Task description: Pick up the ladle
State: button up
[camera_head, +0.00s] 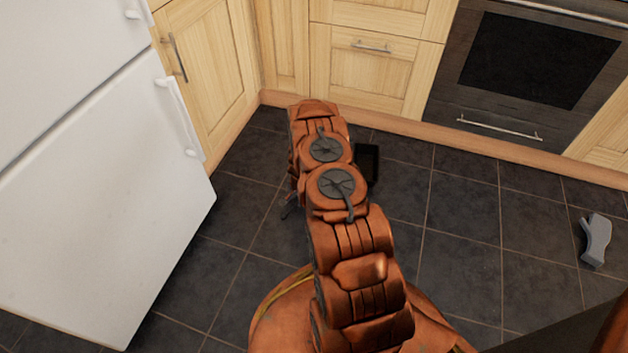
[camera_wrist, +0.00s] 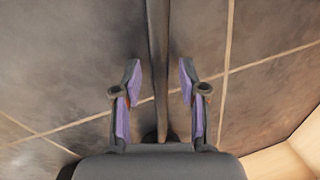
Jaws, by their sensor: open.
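A long, thin dark handle with a brownish strip, apparently the ladle's (camera_wrist: 157,40), runs up the middle of the wrist view. It passes between the two purple-padded fingers of my gripper (camera_wrist: 160,70), which is open. Gaps show on both sides, so the fingers are apart from the handle. The ladle's bowl is not in view. Its lower end disappears at the dark gripper body. In the head view my arm covers the spot, and I cannot make out the ladle there.
Dark tiled floor (camera_head: 460,235) lies open right of my arm. A grey object (camera_head: 596,240) of unclear kind lies at the far right. A white fridge (camera_head: 100,190) stands left. Wooden cabinets (camera_head: 368,75) and an oven (camera_head: 535,60) line the back.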

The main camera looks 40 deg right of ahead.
jog(key=shift+c, duration=0.3)
grip_shut()
